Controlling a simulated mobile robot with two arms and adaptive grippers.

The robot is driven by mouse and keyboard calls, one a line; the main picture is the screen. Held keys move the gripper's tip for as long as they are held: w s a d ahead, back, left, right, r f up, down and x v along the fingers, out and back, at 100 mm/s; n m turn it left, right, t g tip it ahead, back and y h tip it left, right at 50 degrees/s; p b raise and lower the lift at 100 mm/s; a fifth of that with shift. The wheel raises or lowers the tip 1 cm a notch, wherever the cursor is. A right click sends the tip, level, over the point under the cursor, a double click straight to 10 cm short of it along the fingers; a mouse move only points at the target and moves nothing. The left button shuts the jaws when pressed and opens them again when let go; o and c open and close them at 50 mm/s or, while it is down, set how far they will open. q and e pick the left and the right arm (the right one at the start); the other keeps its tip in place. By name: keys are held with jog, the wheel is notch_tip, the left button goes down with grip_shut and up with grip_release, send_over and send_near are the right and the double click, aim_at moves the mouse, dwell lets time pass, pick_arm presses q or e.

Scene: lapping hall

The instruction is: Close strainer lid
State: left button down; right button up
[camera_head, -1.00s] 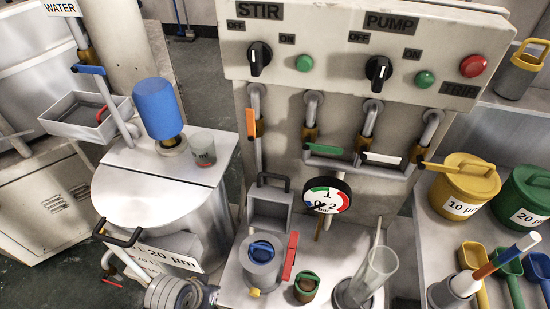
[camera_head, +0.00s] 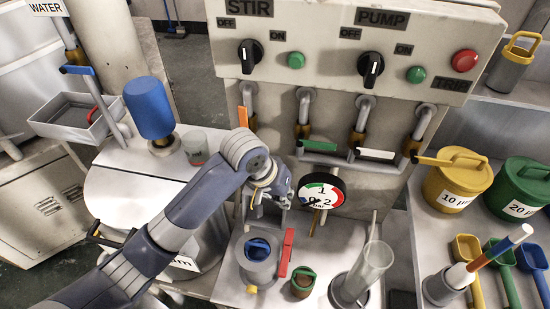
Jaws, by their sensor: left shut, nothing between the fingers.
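The strainer (camera_head: 256,270) is a round grey pot on the bench at the lower middle, with a blue-handled insert (camera_head: 258,249) in its open top. A red lever (camera_head: 287,252) stands at its right side. The strainer lid (camera_head: 272,216), a grey plate, stands raised behind the pot and is now mostly hidden by my arm and gripper. My left gripper (camera_head: 262,197) is at the raised lid, above and behind the pot opening. Its fingers are shut with nothing between them. Whether it touches the lid cannot be told. My right gripper is not in view.
A pressure gauge (camera_head: 323,194) stands close to the right of my gripper. A small brown pot with a green handle (camera_head: 302,282) and a clear cylinder (camera_head: 372,270) stand right of the strainer. The control panel (camera_head: 330,55) with pipes is behind; a steel tank (camera_head: 120,195) is at left.

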pick_arm(q)
jog(key=w+a+r+n+y, duration=0.2)
jog(key=w+a+r+y, duration=0.1)
jog(key=w+r, duration=0.65)
jog(key=p+x, duration=0.1)
jog(key=x, duration=0.7)
jog(key=shift+f+t+p, duration=0.3)
jog(key=shift+f, duration=0.1)
